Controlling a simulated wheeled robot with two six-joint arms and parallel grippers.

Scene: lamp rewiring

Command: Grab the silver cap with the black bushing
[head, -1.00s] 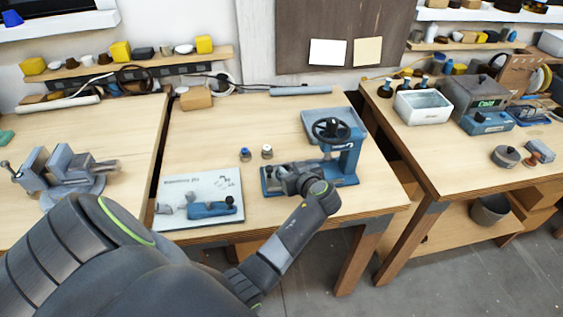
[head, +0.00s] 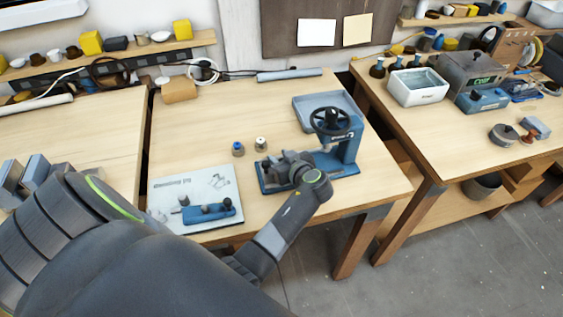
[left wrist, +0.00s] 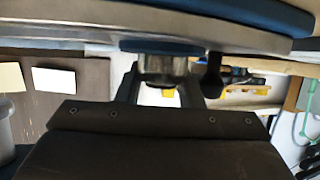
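The head view shows my left gripper (head: 279,167) low beside the blue press (head: 347,150), at the left end of its base. In the left wrist view its two fingers (left wrist: 160,88) stand on either side of a grey, silver-looking cylinder (left wrist: 161,66) below a blue round part (left wrist: 160,46). I cannot tell whether they press on it. This may be the silver cap; I cannot make out a black bushing. Two small capped parts, one blue-topped (head: 238,149) and one pale-topped (head: 260,144), stand on the bench left of the press. My right gripper is not in view.
A pale printed mat (head: 165,188) with a blue fixture (head: 209,214) lies left of the press. A grey tray (head: 305,112) stands behind it. A white bin (head: 418,88) is on the right bench. The middle bench has free room behind the small parts.

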